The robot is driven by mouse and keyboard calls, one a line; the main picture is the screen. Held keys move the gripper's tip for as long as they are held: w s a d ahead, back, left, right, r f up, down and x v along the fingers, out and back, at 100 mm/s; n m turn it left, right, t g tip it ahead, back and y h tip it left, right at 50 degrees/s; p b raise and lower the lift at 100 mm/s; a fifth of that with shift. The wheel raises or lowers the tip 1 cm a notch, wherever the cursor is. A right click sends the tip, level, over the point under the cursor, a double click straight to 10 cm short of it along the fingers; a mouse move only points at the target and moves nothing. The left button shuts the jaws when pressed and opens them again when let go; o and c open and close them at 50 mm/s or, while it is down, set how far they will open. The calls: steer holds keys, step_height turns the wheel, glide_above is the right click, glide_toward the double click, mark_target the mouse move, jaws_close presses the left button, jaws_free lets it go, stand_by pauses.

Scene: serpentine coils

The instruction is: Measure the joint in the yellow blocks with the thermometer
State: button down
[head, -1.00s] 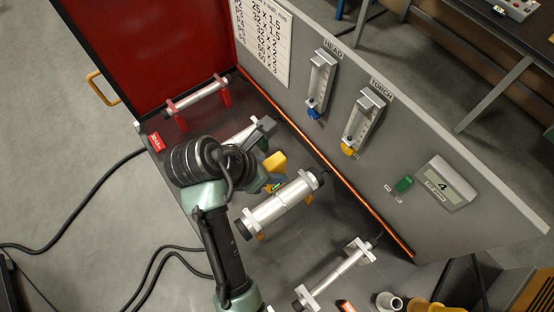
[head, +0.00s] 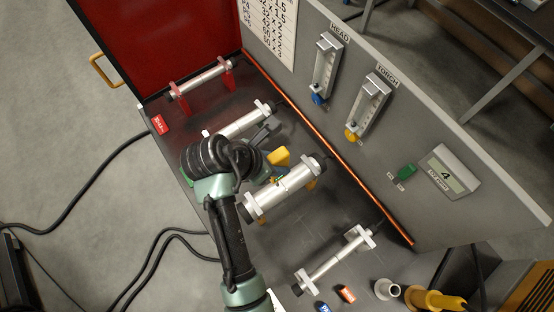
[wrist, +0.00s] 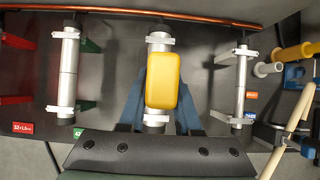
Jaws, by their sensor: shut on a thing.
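The yellow thermometer (head: 279,157) is held in my gripper (head: 268,165). In the wrist view, its yellow body (wrist: 163,80) sits between my blue fingers (wrist: 160,105). My gripper is shut on it. The thick silver tube (head: 285,192) rests on yellow blocks (head: 310,184), with white clamps near its ends. The thermometer hides the middle of this tube (wrist: 157,119) in the wrist view, so its joint is covered there. In the head view, the thermometer is close beside the tube's upper left side. I cannot tell whether its tip touches.
Other tubes stand on red blocks (head: 229,79), green blocks (wrist: 88,104) and at front right (head: 333,258). A grey panel (head: 400,130) with two flow gauges and a display (head: 448,172) rises behind. Loose fittings (head: 387,289) and a yellow torch-like part (head: 437,302) are at front right.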

mark_target(276, 156)
steer(key=shift+d+f, duration=0.1)
steer(key=shift+f, duration=0.85)
stand_by(2.4)
steer(key=shift+r, duration=0.15)
steer(key=shift+r, duration=2.9)
